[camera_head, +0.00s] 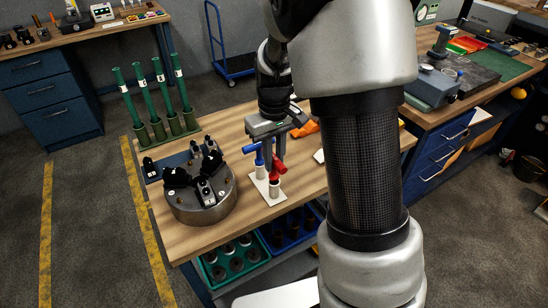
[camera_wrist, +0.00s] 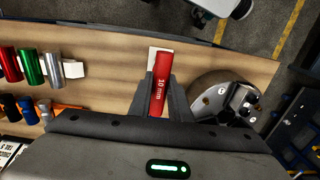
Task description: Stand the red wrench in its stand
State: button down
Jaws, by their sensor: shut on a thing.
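The red wrench (camera_head: 278,170) is between the fingers of my gripper (camera_head: 274,160), which is shut on it. In the wrist view the wrench (camera_wrist: 160,85) shows its red shaft marked "10 mm" between the two fingers (camera_wrist: 160,100). The stand (camera_head: 264,188) is a small white plate with short white posts on the wooden bench. The red wrench is at the front post; I cannot tell whether it is seated in it or just above. A blue wrench (camera_head: 251,149) is at the post behind.
A round metal chuck (camera_head: 203,198) stands on the bench left of the stand. Orange parts (camera_head: 304,128) lie behind my gripper. Green numbered tubes (camera_head: 160,85) stand at the back left. Several coloured cylinders (camera_wrist: 31,65) are at left in the wrist view. Bins (camera_head: 236,260) sit below.

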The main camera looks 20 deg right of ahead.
jog(key=c, duration=1.6)
grip_release()
jog(key=shift+o, duration=0.2)
notch_tip(320, 180, up, 18)
jog(key=p, duration=0.1)
jog(key=shift+f, duration=0.25)
jog(key=s+r+m+t+p, duration=0.1)
jog(key=s+r+t+p, duration=0.1)
jog(key=s, duration=0.8)
jog(key=s+a+r+m+t+p, duration=0.1)
jog(key=s+r+m+t+p, duration=0.1)
jog(key=s, duration=0.7)
notch_tip(320, 180, up, 2)
jog(key=shift+s+a+r+t, duration=0.1)
jog(key=shift+s+a+t, duration=0.2)
jog(key=shift+t, duration=0.5)
